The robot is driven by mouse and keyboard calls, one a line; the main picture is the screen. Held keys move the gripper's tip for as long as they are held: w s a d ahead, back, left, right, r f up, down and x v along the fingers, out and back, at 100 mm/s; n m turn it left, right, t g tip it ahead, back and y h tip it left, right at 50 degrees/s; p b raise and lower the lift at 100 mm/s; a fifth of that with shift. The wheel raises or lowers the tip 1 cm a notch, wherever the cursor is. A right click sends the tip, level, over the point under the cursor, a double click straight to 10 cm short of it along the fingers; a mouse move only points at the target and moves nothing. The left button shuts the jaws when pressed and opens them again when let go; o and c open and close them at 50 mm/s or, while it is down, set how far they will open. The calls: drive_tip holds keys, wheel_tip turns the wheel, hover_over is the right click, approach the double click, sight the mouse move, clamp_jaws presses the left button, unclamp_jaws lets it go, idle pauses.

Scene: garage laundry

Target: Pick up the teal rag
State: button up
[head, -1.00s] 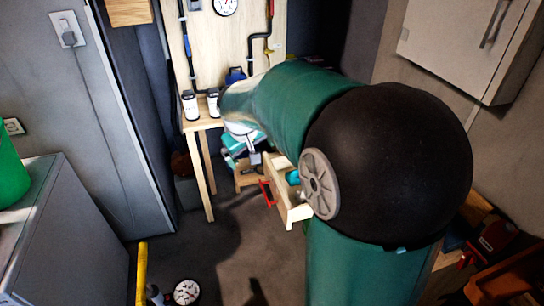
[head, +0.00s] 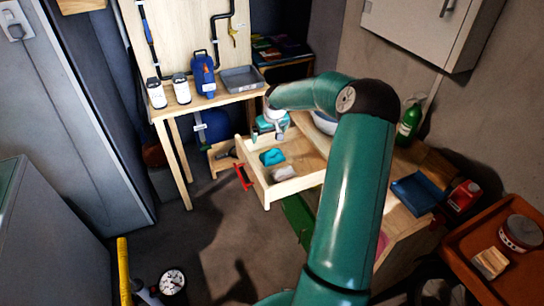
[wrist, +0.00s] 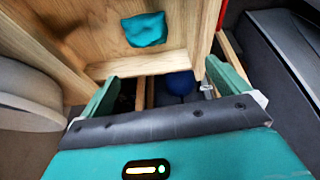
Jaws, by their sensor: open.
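In the wrist view the rag (wrist: 145,29) sits at the top, on the drawer floor. My gripper (wrist: 165,88) is open, its two green fingers spread and nothing between them. The rag is beyond the fingertips, apart from them. In the head view my gripper (head: 272,124) is at the drawer's far end, behind the rag; its fingertips are hard to make out.
A pale cloth (head: 284,173) lies in the drawer beside the rag. A small wooden table (head: 208,102) with bottles and a grey tray (head: 242,79) stands behind. A blue tray (head: 416,193) and a red container (head: 463,195) are at right.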

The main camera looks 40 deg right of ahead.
sight(272, 150)
drive_tip(key=shift+m, duration=0.3)
drive_tip(key=d+x, duration=0.1)
drive_tip(key=x, duration=0.4)
drive_tip(key=d+x, duration=0.1)
drive_tip(key=x, duration=0.5)
drive_tip(key=s+d+x, duration=0.1)
drive_tip(key=x, duration=0.4)
drive_tip(key=shift+d+f, duration=0.1)
drive_tip(key=shift+f, duration=0.05)
drive_tip(key=c, duration=0.9)
